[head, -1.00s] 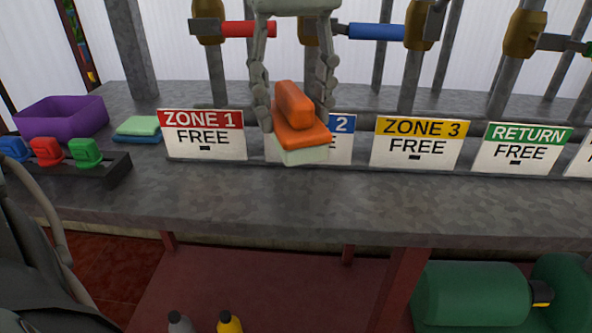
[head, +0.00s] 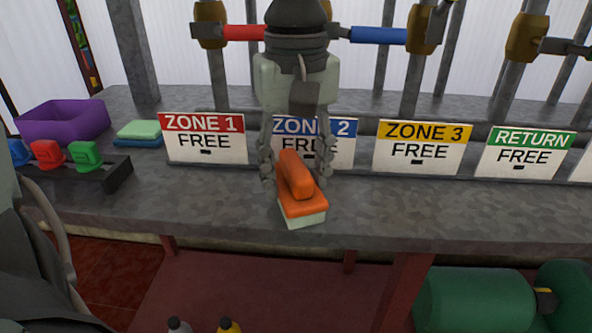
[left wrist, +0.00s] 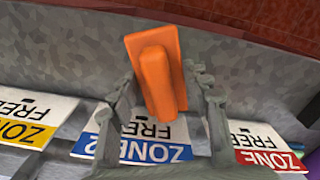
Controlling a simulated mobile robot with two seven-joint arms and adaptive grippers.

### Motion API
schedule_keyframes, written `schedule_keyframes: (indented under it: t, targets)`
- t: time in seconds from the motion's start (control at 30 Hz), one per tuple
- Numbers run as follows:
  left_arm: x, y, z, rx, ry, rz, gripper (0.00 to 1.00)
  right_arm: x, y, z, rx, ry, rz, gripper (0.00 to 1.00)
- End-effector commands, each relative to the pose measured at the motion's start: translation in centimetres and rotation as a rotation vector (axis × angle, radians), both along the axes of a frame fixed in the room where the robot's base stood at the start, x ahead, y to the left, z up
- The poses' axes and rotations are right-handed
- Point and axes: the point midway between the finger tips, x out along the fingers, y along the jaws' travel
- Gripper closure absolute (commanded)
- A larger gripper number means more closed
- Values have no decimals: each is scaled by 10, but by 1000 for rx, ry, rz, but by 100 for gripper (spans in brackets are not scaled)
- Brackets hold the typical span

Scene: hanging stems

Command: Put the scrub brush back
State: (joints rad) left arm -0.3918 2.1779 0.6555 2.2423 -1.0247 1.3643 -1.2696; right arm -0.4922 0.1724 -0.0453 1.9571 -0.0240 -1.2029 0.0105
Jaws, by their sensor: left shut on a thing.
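The scrub brush (head: 303,203) has an orange back and handle and a pale bristle block. It is over the front part of the grey bench (head: 420,213), in front of the ZONE 2 sign (head: 338,153). My left gripper (head: 296,181) reaches down from above, its fingers on either side of the orange handle, shut on it. In the left wrist view the brush (left wrist: 155,75) lies between the two fingers (left wrist: 163,92). I cannot tell whether the bristles touch the bench. My right gripper is not in view.
The ZONE 1 (head: 205,145), ZONE 3 (head: 415,154) and RETURN (head: 520,158) signs stand along the back, all reading FREE. A purple bin (head: 62,121), stacked sponges (head: 139,132) and a dark rack of coloured clips (head: 100,175) are at left. The right front of the bench is clear.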

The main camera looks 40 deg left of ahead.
Motion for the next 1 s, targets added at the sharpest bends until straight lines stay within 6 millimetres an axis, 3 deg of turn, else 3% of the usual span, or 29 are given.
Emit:
schedule_keyframes:
  t: [0.03,0.2,0.57,0.67,1.0]
  targets:
    - [0,0,-1,0,0,0,51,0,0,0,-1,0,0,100]
    - [0,0,0,0,0,0,32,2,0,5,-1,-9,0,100]
    - [0,0,3,0,0,0,32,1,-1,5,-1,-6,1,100]
    - [1,0,15,0,-5,1,32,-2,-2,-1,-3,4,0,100]
    - [1,0,87,1,-4,1,32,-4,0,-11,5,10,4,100]
